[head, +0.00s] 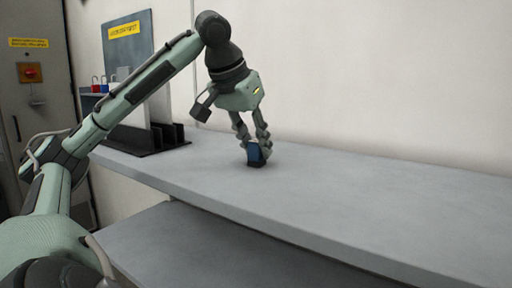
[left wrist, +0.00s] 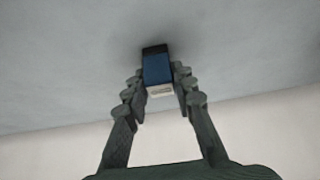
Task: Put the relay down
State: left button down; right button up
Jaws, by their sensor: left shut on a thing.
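The relay (head: 255,154) is a small block with a blue body and a dark base. In the head view it is at the grey shelf top (head: 330,200), toward the back. My left gripper (head: 258,146) points down and is shut on the relay. In the left wrist view the relay (left wrist: 157,68) sits between both fingertips (left wrist: 160,80), with its dark end toward the shelf surface and a pale end toward the palm. Its base looks at or very near the surface; I cannot tell if it touches. My right gripper is not in view.
A black slotted rack (head: 150,138) stands at the shelf's left end, by a grey panel with a yellow label (head: 124,30). Red and blue padlocks (head: 103,84) are behind. A cabinet with a red knob (head: 30,73) is far left. The shelf to the right is clear.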

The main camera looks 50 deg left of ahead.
pick_arm(q)
jog(key=shift+f, duration=0.1)
jog(key=c, duration=1.3)
grip_release()
jog(key=shift+o, duration=0.2)
